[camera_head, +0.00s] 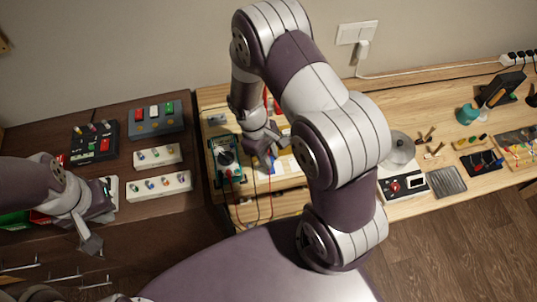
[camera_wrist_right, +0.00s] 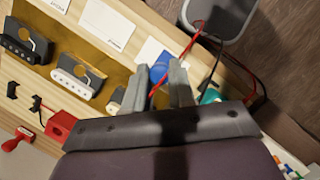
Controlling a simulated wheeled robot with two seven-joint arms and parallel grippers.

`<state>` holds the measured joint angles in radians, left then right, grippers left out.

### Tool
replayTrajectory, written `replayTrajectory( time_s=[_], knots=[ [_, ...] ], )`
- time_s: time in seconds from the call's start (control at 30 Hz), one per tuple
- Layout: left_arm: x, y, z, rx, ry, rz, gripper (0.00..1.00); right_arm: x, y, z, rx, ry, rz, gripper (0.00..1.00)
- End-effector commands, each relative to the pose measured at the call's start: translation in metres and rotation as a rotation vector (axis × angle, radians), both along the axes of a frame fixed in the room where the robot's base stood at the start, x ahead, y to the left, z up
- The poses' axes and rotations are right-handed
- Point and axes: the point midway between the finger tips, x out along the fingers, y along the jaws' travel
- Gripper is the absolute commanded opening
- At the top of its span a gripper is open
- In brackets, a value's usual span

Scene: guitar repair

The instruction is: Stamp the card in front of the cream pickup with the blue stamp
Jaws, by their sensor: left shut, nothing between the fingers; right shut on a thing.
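In the right wrist view, my right gripper (camera_wrist_right: 160,82) is shut on the blue stamp (camera_wrist_right: 158,68), whose blue part shows between the fingertips. The stamp is beside a white card (camera_wrist_right: 148,50) and overlaps its edge in the picture; I cannot tell if they touch. A printed card (camera_wrist_right: 107,25) lies further left. A pale-topped pickup (camera_wrist_right: 75,76), perhaps the cream one, and a dark pickup (camera_wrist_right: 24,42) sit on the yellowish strip. Another pickup is mostly hidden by my finger. In the head view, my right gripper (camera_head: 264,158) is over the bench; my left gripper (camera_head: 91,243) is shut and empty.
A red stamp (camera_wrist_right: 14,140) and a red block (camera_wrist_right: 60,125) lie left of my gripper. Red and black leads run beside it from a teal meter (camera_head: 228,158). My right arm hides part of the bench.

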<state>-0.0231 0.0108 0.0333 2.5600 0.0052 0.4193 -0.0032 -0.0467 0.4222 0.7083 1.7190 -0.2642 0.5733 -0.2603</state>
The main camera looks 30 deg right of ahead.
Motion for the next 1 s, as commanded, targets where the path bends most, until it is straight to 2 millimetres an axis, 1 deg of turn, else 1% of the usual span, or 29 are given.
replayTrajectory(
  time_s=[1.0],
  knots=[
    [0.000,0.000,-0.007,0.000,0.000,0.000,0.00,0.000,0.000,-0.011,0.000,0.000,0.000,0.05]
  ],
)
